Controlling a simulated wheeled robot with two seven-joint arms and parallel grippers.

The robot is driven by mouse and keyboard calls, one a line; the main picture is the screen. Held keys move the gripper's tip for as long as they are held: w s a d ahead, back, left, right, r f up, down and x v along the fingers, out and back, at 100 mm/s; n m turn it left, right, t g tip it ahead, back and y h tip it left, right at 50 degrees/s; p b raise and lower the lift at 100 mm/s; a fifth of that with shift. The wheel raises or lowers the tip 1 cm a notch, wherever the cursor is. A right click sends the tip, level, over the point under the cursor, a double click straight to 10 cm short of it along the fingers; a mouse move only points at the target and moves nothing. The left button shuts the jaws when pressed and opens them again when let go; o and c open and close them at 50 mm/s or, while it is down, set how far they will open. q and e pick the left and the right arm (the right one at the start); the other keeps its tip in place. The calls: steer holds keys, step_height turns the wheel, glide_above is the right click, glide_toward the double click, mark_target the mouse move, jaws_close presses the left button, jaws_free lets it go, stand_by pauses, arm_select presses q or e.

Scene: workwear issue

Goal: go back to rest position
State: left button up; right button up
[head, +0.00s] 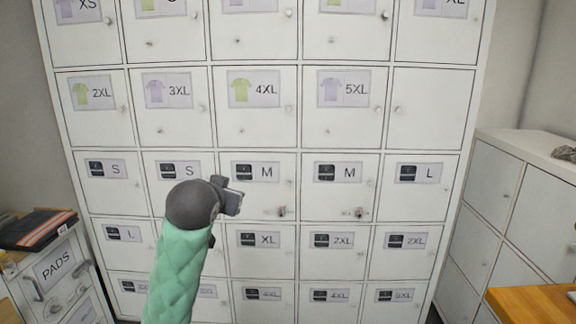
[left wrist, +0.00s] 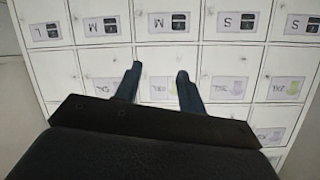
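My left arm in its green quilted sleeve rises in the head view, and its dark left gripper (head: 231,200) is held up before the white locker wall (head: 300,61). It is near the left "M" door (head: 260,200); I cannot tell whether it touches. In the left wrist view the two fingers of the left gripper (left wrist: 158,78) are apart with nothing between them, and the lockers show upside down. My right gripper is not in view.
Locker doors look shut; small reddish items hang at the two "M" locks (head: 360,212). A "PADS" drawer unit (head: 62,272) with dark, orange-striped clothing (head: 36,230) stands left. A white cabinet (head: 510,205) and a wooden top (head: 535,302) stand right.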

arm_select(q)
steer(key=s+f+g+p, duration=0.1)
steer(key=s+f+g, duration=0.1)
steer(key=s+f, duration=0.7)
steer(key=s+f+n+g+p, duration=0.15)
steer(key=s+f, duration=0.25)
steer(key=f, duration=0.8)
steer(key=s+f+m+g, duration=0.1)
steer(key=s+f+g, duration=0.2)
steer(key=s+f, duration=0.6)
steer(key=s+f+n+g+p, duration=0.1)
steer(key=s+f+g, duration=0.4)
steer(key=s+f, duration=1.2)
steer(key=s, duration=0.4)
steer(key=shift+d+f+h, duration=0.25)
steer(key=shift+d+h, duration=0.05)
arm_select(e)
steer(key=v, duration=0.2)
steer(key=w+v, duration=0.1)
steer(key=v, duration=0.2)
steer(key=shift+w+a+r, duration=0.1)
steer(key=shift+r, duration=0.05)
